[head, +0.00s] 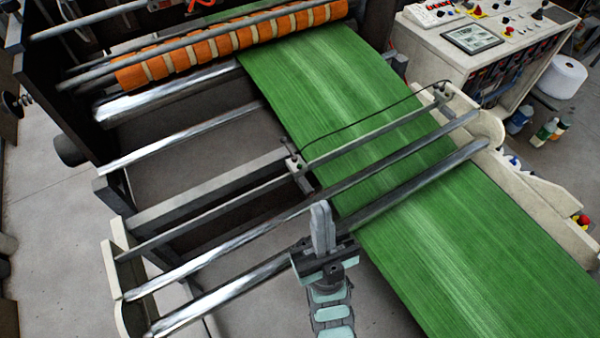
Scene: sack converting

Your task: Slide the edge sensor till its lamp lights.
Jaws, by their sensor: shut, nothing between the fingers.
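The edge sensor (298,170) is a small light-grey block on a cross rail (200,218), at the left edge of the green web (400,130). A dark cable runs from it over the web to the right side frame. Small dark and reddish spots show on its top; whether a lamp is lit is too small to tell. My gripper (321,212) is shut and empty. In the picture it lies below and slightly right of the sensor, apart from it, over the chrome rollers near the web's left edge.
Two chrome rollers (220,292) cross the frame between the sensor and my arm. An orange-banded roller (230,45) lies at the back. A control cabinet (470,45) and a white roll (562,77) stand at upper right. Grey floor is open at the left.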

